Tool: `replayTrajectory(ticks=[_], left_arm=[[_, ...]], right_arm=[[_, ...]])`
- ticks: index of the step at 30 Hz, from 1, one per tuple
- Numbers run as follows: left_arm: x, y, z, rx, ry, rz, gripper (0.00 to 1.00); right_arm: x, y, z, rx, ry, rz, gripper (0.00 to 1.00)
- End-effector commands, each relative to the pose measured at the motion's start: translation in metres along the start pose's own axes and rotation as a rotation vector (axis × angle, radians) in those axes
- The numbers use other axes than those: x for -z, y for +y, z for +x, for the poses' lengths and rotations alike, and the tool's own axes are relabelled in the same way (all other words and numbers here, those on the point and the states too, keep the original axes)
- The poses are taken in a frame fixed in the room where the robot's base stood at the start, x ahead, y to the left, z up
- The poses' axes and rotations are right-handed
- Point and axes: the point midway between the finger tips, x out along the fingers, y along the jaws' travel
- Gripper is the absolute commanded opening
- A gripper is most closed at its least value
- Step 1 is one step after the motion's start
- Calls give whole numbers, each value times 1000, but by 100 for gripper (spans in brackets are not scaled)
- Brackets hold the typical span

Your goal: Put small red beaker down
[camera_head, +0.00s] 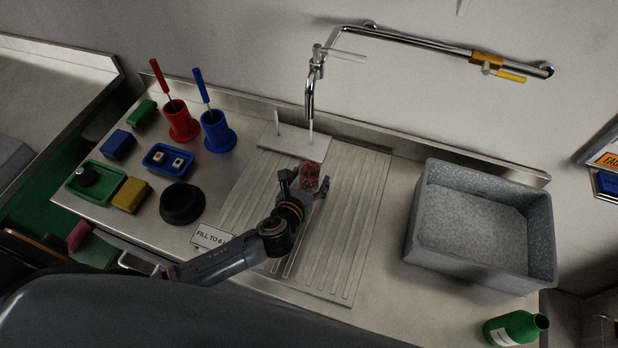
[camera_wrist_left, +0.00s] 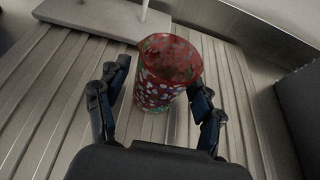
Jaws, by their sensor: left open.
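The small red beaker (camera_head: 310,177) stands upright on the ribbed drainboard (camera_head: 340,235) below the tap. It is red with pale and green specks, and its open top shows in the left wrist view (camera_wrist_left: 166,75). My left gripper (camera_head: 303,184) is open, with one finger on each side of the beaker. In the left wrist view the fingers (camera_wrist_left: 160,110) stand apart from the beaker's wall, with gaps visible. My right gripper is not in view.
A white slab (camera_head: 290,143) with a peg lies behind the beaker, under the tap (camera_head: 312,85). A grey basin (camera_head: 480,260) stands to the right. Red (camera_head: 180,122) and blue (camera_head: 217,133) brush holders and a black bowl (camera_head: 181,204) stand left. The drainboard's right side is clear.

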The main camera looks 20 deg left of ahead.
Motion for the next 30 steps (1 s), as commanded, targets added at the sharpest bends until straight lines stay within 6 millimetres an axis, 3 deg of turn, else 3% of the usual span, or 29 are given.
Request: replayTrajectory(ticks=[4, 8, 21, 30], left_arm=[[-4, 0, -2, 0, -1, 0, 67], [-1, 0, -18, 2, 1, 1, 67], [-1, 0, -105, 1, 1, 1, 67], [-2, 0, -122, 0, -1, 0, 67]], right_arm=[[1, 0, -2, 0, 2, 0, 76], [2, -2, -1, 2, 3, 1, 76], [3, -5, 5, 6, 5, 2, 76], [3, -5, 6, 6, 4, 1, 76]])
